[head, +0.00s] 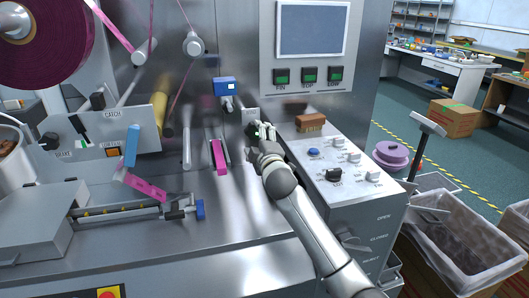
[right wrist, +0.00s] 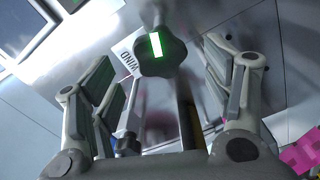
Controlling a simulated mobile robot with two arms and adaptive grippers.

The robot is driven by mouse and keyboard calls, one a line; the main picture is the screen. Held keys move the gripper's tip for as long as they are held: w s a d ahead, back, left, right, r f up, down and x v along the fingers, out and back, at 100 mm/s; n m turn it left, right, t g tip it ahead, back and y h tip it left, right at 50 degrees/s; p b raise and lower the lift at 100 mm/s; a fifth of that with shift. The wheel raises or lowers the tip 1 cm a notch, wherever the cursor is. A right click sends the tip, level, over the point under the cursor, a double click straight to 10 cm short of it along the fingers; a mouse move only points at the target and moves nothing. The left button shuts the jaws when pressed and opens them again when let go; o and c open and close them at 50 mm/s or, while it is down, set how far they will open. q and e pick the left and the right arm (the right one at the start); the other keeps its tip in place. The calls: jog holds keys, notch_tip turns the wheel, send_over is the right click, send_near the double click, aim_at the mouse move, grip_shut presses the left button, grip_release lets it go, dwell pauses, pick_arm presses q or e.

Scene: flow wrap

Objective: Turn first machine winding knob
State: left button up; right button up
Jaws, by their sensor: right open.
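The winding knob (right wrist: 160,52) is a dark lobed knob with a bright green-white mark. In the right wrist view it sits at the top centre, beside a white label reading "WIND". My right gripper (right wrist: 165,95) is open, with one finger on each side of the knob and a gap to both. In the head view my right gripper (head: 262,132) is at the machine's front panel, near the knob, which it largely hides there. My left gripper is not in view.
A control panel (head: 340,165) with knobs and switches lies right of my arm. A pink strip (head: 219,157) stands left of the gripper. A film roll (head: 45,40) hangs at upper left. A lined bin (head: 460,245) stands at right.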

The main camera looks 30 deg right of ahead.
jog(key=v, duration=0.8)
jog(key=shift+s, duration=0.2)
dwell(0.8)
